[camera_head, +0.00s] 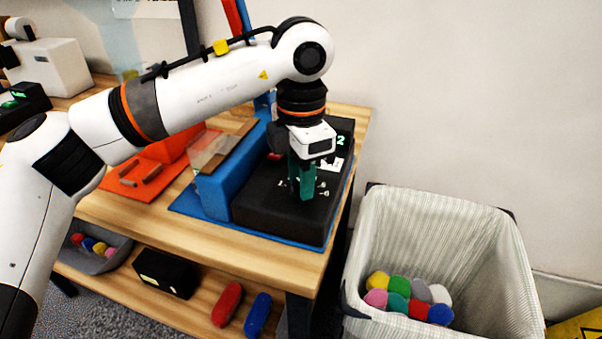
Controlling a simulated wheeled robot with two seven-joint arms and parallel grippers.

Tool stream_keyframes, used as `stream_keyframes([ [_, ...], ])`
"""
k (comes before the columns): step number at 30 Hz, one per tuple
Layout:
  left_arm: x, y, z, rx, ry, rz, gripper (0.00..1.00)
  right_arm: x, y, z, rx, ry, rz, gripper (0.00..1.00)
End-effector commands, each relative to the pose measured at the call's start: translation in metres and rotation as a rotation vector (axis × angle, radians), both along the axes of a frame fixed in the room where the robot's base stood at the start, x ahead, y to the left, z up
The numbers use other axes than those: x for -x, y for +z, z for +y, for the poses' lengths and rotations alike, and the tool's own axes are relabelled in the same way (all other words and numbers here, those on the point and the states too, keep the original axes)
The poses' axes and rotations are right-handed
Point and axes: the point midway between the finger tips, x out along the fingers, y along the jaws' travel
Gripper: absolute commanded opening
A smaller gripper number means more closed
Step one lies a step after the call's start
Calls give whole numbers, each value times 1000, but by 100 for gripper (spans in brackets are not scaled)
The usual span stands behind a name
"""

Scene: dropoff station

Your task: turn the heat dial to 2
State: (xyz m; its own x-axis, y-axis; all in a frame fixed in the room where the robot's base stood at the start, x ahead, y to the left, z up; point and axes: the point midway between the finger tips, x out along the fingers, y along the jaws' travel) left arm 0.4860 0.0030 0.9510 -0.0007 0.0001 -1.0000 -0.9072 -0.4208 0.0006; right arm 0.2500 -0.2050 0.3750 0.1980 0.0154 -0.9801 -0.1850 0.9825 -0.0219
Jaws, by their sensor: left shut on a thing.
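The black heat control box (262,213) stands on the blue mat at the right end of the table. My left gripper (303,192) points straight down onto the top of the box, its teal fingers shut at the heat dial. The dial itself is hidden by the fingers, and its pointer cannot be made out. Small white marks show on the box top on both sides of the fingers. Behind the gripper, a green lit "2" (341,140) shows on the box, partly hidden by my gripper. My right gripper is not in view.
A blue block-shaped fixture (216,197) with a clear panel stands left of the box, by an orange mat (143,179). A striped bin (480,225) holding several coloured pieces stands right of the table. The lower shelf holds a black box (165,272) and a grey tray (116,258).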

Motion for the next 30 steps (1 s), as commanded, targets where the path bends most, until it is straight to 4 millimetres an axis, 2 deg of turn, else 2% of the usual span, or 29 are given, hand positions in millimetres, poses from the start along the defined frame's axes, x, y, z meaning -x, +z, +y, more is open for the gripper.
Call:
stream_keyframes([
  [9, -1, 1, 0, 2, -87, -3, 8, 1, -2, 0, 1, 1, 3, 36],
  [21, -1, 1, 0, 3, -94, -3, 8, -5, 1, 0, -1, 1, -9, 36],
  [22, -1, 1, 0, 3, -94, -3, 34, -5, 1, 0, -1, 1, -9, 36],
  [24, -1, 1, 0, 2, -94, -3, 46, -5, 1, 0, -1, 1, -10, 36],
  [26, 0, 1, 0, 2, -94, -3, 52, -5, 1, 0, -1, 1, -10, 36],
  [30, 0, 1, 0, 1, -94, -2, 52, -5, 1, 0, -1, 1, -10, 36],
])
